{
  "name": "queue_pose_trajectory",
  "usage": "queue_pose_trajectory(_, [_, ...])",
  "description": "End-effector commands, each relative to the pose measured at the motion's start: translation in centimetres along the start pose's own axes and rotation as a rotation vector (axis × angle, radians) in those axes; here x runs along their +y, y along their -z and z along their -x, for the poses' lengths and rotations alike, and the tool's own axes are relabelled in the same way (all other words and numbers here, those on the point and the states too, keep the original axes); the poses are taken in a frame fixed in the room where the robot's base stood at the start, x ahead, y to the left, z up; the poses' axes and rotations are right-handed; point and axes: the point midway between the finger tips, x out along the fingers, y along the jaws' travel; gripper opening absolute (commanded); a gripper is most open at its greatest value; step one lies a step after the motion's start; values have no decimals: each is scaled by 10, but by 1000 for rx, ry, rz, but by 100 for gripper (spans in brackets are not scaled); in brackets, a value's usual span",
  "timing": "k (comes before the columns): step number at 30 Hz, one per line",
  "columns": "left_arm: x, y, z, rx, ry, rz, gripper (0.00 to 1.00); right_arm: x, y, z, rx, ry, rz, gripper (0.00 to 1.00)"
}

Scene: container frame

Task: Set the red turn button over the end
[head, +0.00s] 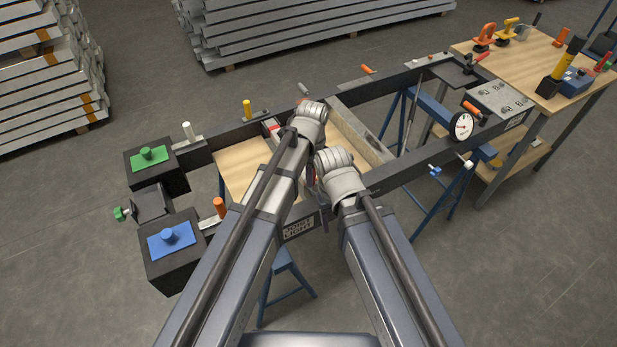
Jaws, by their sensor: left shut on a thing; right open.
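A small red-and-grey part (271,128), which may be the red turn button, shows at the far rail just left of my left gripper. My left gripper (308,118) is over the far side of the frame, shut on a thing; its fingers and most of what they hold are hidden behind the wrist. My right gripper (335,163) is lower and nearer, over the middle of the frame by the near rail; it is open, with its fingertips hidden. The dark container frame (395,168) lies on blue trestles. Its left end has two black corner blocks, with a green plate (147,155) and a blue plate (171,239).
A round dial (461,126) is at the right end. A wooden table (528,58) with tools stands beyond it. Metal stacks (300,28) lie behind on the floor.

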Motion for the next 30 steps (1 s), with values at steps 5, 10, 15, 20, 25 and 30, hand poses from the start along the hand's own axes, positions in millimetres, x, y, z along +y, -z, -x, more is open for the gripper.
queue_pose_trajectory(5, [-5, 3, 0, 0, 1, -74, 0, 0, 0, 0, 0, 0, 0, 60])
queue_pose_trajectory(10, [-6, 4, 0, 0, 1, -114, 0, 0, 0, 0, 0, 0, 0, 60])
queue_pose_trajectory(15, [-7, 5, 0, 0, 1, -128, 0, 0, 0, 0, 0, 0, 0, 60])
queue_pose_trajectory(20, [-7, 5, 0, 0, 1, -130, 0, 0, 0, 0, 0, 0, 0, 60])
queue_pose_trajectory(25, [-7, 5, 0, 1, 1, -129, 0, 0, 0, 0, 0, 0, 0, 60])
queue_pose_trajectory(30, [-7, 5, 0, 0, 1, -129, 46, 0, 0, 0, 0, 0, 0, 60])
